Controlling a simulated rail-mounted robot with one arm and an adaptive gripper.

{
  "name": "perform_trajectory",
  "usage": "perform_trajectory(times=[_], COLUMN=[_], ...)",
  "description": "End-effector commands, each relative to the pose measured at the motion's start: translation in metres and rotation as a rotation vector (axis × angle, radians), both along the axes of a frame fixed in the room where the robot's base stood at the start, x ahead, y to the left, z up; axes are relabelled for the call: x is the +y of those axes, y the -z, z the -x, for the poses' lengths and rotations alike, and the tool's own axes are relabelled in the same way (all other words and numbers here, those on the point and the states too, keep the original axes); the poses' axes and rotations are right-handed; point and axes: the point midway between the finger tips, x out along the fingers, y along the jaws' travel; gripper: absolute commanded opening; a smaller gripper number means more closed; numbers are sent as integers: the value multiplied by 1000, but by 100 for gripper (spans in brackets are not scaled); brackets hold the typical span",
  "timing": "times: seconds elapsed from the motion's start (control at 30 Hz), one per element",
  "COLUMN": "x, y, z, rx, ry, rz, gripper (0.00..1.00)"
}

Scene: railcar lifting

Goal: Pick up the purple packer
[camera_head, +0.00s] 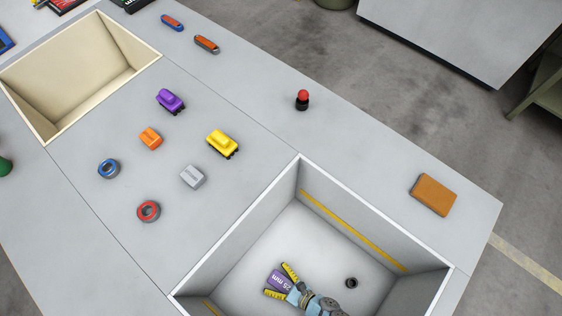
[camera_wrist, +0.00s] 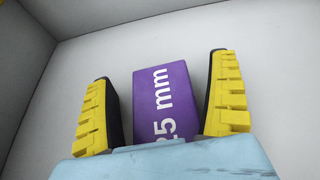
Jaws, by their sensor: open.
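The purple packer (camera_head: 279,280) is a flat block with white "25 mm" lettering, inside the white-walled bin at the lower middle of the head view. It also shows in the middle of the wrist view (camera_wrist: 163,90). My gripper (camera_head: 276,283) is open, with its yellow ribbed fingers on either side of the packer. In the wrist view my gripper (camera_wrist: 160,92) shows a narrow gap between the packer and each finger. The near end of the packer is hidden behind the pale blue gripper body.
The bin (camera_head: 230,240) has tall walls around my gripper. A small dark ring (camera_head: 351,283) lies on its floor. On the table are a purple toy railcar (camera_head: 170,100), a yellow one (camera_head: 222,142), an orange block (camera_head: 434,194) and a red-topped button (camera_head: 303,99). A cream bin (camera_head: 140,50) stands upper left.

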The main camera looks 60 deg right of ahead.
Motion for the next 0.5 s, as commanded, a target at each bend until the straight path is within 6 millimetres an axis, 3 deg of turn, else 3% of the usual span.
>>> perform_trajectory(times=[0.13,0.37,0.4,0.5], x=[1,0,0,1], y=[6,5,5,5], z=[-11,-13,-13,-13], rx=[-1,0,0,0], ry=[-2,-2,-2,-2], rz=[-1,-1,-1,-1], gripper=[90,90,86,57])
